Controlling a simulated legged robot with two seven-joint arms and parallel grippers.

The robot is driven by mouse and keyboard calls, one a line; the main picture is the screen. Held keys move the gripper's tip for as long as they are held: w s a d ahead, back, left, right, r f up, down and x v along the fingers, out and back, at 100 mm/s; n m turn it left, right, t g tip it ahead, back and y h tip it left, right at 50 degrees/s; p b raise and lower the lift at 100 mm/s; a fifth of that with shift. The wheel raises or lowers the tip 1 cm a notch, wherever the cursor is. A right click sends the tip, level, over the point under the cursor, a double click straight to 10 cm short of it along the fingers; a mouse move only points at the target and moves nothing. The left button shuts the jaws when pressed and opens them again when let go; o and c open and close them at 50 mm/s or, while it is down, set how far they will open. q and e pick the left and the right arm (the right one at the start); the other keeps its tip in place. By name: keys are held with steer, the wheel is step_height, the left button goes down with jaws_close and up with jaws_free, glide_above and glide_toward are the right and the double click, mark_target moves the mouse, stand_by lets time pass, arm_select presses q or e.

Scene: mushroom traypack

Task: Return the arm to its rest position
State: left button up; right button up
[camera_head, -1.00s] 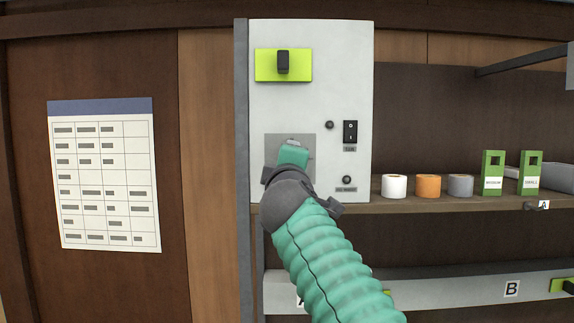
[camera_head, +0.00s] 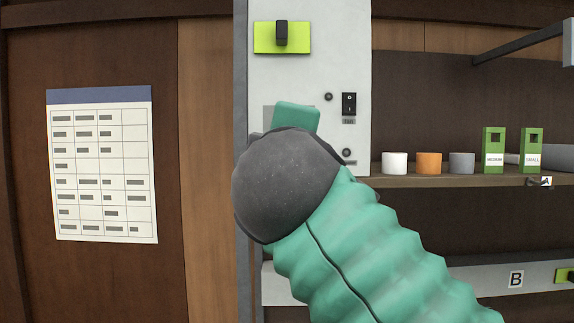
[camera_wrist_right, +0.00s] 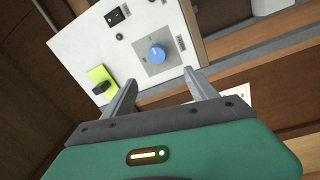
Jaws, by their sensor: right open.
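My right arm (camera_head: 365,255), with ribbed teal sleeve and dark grey joint, comes in from the bottom right of the head view. It is raised in front of a white control panel (camera_head: 350,60), and the joint looks large and near the camera. Only a teal part of the hand shows above it; the fingers are hidden there. In the wrist view my right gripper (camera_wrist_right: 162,82) is open, with nothing between its two grey fingers. A blue knob (camera_wrist_right: 157,54) on a grey plate lies beyond the fingertips, apart from them. My left gripper is not in view.
A lime plate with a black switch (camera_head: 282,35) is on the panel. To the right, a shelf (camera_head: 400,181) holds white, orange and grey rolls and two green boxes (camera_head: 494,148). A lower rail is marked B (camera_head: 516,280). A paper chart (camera_head: 102,170) hangs at left.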

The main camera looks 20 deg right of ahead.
steer(key=shift+s+a, duration=0.1)
steer(key=shift+s, duration=0.2)
